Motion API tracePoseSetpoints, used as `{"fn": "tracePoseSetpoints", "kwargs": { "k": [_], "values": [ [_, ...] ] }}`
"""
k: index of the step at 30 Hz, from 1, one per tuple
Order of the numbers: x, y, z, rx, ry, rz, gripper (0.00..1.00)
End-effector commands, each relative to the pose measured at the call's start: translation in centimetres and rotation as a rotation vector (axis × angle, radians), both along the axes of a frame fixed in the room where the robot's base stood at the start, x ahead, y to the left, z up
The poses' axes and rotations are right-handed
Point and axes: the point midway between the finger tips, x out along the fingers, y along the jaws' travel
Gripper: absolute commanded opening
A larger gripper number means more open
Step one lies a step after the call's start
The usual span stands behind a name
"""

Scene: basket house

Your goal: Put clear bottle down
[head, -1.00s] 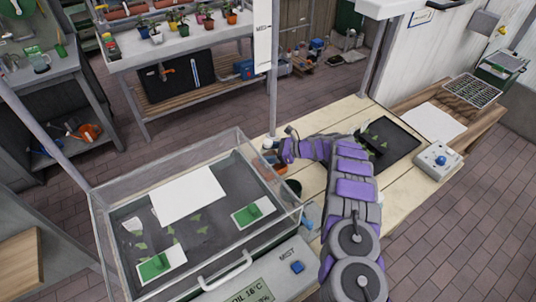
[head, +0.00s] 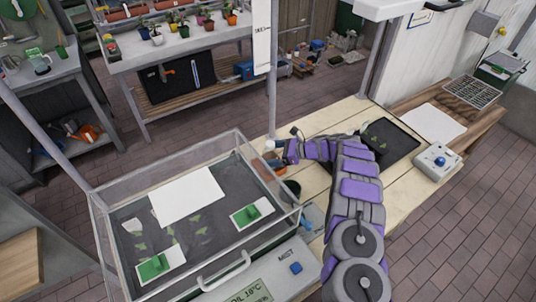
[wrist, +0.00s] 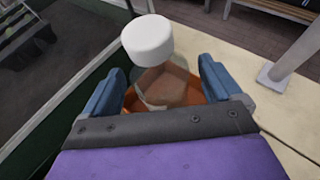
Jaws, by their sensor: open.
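The clear bottle (wrist: 158,84) with a white cap (wrist: 147,40) is between my gripper's fingers in the wrist view. Its body is see-through, and its base is hidden by the gripper. My gripper (wrist: 163,78) is open, with one blue finger on each side of the bottle; I cannot tell whether either finger touches it. In the head view the white cap (head: 269,145) shows at the end of my arm, beside the clear-walled box, and my gripper (head: 278,150) is small there.
An orange pot or tray (head: 277,167) lies by the bottle, with a dark round pot (head: 291,188) nearer. The clear-walled box (head: 240,140) stands close on the left. A metal post (head: 272,100) rises behind. The wooden table (head: 330,118) has bare room to the right.

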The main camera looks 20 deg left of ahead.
Motion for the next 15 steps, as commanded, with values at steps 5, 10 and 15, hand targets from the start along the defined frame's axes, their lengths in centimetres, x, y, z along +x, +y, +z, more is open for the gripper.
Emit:
{"fn": "tracePoseSetpoints", "kwargs": {
  "k": [5, 10, 15],
  "values": [
    [0.3, -3.4, 1.6, 0.001, 0.0, -0.003, 0.92],
    [0.5, -6.4, 2.9, -0.002, -0.002, -0.006, 0.92],
    [0.6, -8.4, 3.7, -0.001, 0.0, -0.001, 0.92]
  ]
}}
